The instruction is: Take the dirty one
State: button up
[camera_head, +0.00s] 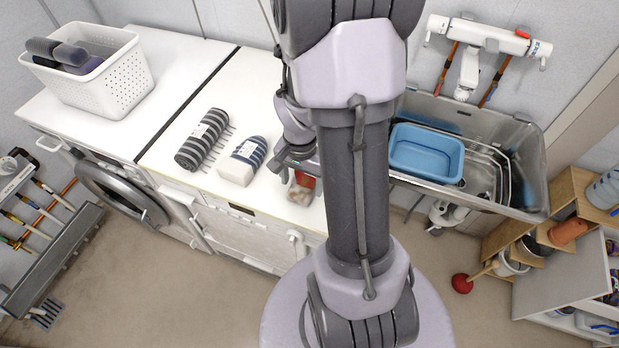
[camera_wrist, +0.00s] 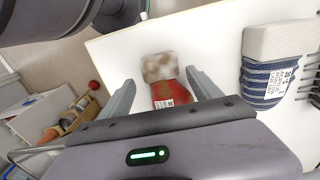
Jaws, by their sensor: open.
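A block with a stained, mottled brown-and-white end (camera_wrist: 158,67) and a red labelled sleeve (camera_wrist: 168,93) lies on the white worktop; in the head view it shows partly behind my arm (camera_head: 301,188). A cleaner white block (camera_wrist: 280,40) in a blue striped sleeve lies to its right in the wrist view; it also shows in the head view (camera_head: 238,170). My gripper (camera_wrist: 160,80) is open and empty, with its fingers on either side of the stained block in the wrist view. I cannot tell whether they touch it.
A dark striped roll with prongs (camera_head: 201,138) lies beyond the striped block. A white basket (camera_head: 118,85) stands at the far left. A metal sink (camera_head: 530,150) with a blue tub (camera_head: 428,152) is at right. Bare worktop lies around the stained block.

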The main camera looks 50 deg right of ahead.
aim_at(302, 187)
notch_tip(302, 187, down, 3)
jog(key=shift+f+b, duration=0.15)
jog(key=shift+b, duration=0.25)
jog(key=shift+c, duration=0.2)
jog(key=c, duration=1.4)
jog(key=shift+r, duration=0.25)
